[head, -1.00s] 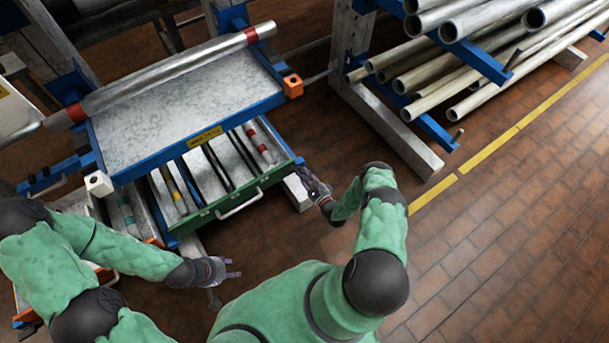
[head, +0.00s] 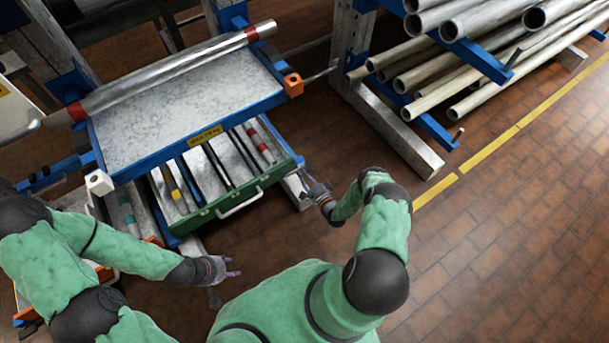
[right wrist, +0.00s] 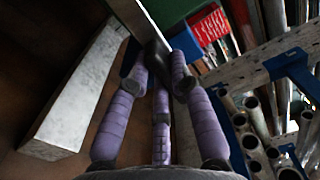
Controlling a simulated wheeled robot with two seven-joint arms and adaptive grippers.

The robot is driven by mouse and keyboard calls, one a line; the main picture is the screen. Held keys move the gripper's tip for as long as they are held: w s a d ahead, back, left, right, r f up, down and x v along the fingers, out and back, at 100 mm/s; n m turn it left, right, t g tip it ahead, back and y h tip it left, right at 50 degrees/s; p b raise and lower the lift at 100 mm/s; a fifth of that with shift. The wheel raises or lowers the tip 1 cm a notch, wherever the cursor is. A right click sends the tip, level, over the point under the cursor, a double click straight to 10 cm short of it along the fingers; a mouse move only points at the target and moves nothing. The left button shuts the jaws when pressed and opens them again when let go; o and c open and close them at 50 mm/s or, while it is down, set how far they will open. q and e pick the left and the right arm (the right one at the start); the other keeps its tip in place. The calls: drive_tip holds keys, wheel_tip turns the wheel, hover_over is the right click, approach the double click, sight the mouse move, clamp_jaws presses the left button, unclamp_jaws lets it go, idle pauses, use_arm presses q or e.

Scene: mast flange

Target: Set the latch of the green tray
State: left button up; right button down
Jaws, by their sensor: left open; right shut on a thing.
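The green tray (head: 272,180) is a drawer with a white bow handle, below the blue-framed bench. It stands out from the bench, with rods and strips lying inside. My right gripper (head: 305,180) is at the tray's right front corner. In the right wrist view its purple fingers (right wrist: 158,62) are shut on a small dark piece (right wrist: 160,48), which looks like the latch. The fingers hide most of it, and its setting cannot be told. The tray's green side (right wrist: 170,12) shows just beyond. My left gripper (head: 228,267) is open and empty, left of and below the tray.
The bench top (head: 180,110) carries a long pipe (head: 185,68) with red bands. A rack of several pipes (head: 450,60) stands at the upper right. A pale beam (right wrist: 78,95) lies beside my right gripper. The brick floor (head: 500,240) at the right is clear.

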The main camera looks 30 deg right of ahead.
drive_tip(key=shift+n, duration=0.7)
drive_tip(key=c, duration=1.1)
unclamp_jaws()
drive_tip(key=shift+f, duration=0.1)
drive_tip(key=s+d, duration=0.1)
drive_tip(key=s, duration=1.1)
